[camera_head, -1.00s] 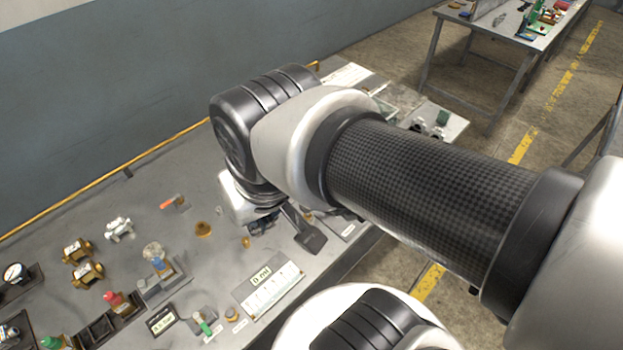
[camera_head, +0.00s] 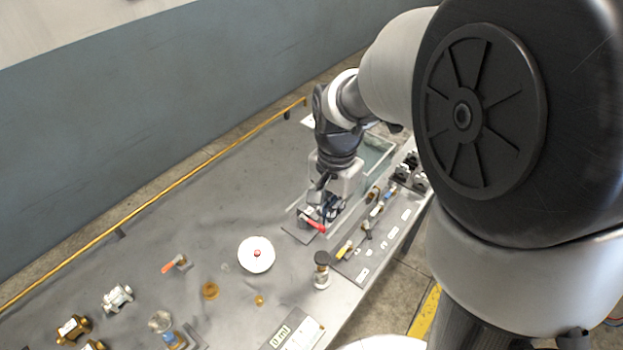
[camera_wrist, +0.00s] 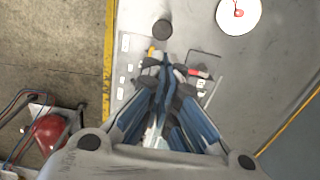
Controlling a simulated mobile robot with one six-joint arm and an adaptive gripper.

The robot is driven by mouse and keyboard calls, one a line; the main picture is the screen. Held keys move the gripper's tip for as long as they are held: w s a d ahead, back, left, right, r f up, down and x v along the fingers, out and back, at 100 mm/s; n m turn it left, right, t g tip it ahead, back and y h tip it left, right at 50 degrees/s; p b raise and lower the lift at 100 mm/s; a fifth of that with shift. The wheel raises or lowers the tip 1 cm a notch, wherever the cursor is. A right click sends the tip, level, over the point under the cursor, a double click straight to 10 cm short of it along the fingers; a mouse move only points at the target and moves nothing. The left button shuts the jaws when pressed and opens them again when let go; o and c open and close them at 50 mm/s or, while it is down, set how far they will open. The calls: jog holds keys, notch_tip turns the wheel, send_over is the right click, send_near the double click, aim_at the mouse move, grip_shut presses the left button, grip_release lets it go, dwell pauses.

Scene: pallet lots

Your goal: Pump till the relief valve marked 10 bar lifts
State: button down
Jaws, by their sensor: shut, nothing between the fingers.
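My gripper (camera_head: 325,206) is at the far part of the grey bench, above a small dark plate with a red-handled item (camera_head: 313,225). In the wrist view my gripper (camera_wrist: 165,68) has its blue-sided fingers closed together, with nothing seen between them; the red and white item (camera_wrist: 198,73) lies just right of the fingertips. I cannot tell whether they touch. A brass valve (camera_head: 74,329) and a silver valve (camera_head: 117,297) lie at lower left; the brass one's pale label is unreadable. I cannot identify the 10 bar relief valve or the pump.
A white disc with a red knob (camera_head: 257,254) lies mid-bench. A dark-topped post (camera_head: 322,270) stands near the front edge, beside a panel of small tools and labels (camera_head: 365,240). A clear tank (camera_head: 377,152) is behind. A yellow rail (camera_head: 150,190) runs along the back edge.

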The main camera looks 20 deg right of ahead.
aim_at(327, 254)
notch_tip(327, 254, down, 14)
jog(key=b, duration=0.4)
jog(key=shift+a, duration=0.1)
dwell(0.4)
notch_tip(327, 254, down, 4)
jog(key=b, duration=0.2)
jog(key=shift+r+b, duration=0.1)
jog(key=shift+b, duration=0.3)
jog(key=shift+s+r, duration=0.1)
jog(key=shift+r+p, duration=0.6)
jog(key=shift+p, duration=0.1)
notch_tip(327, 254, up, 13)
jog(key=p, duration=0.5)
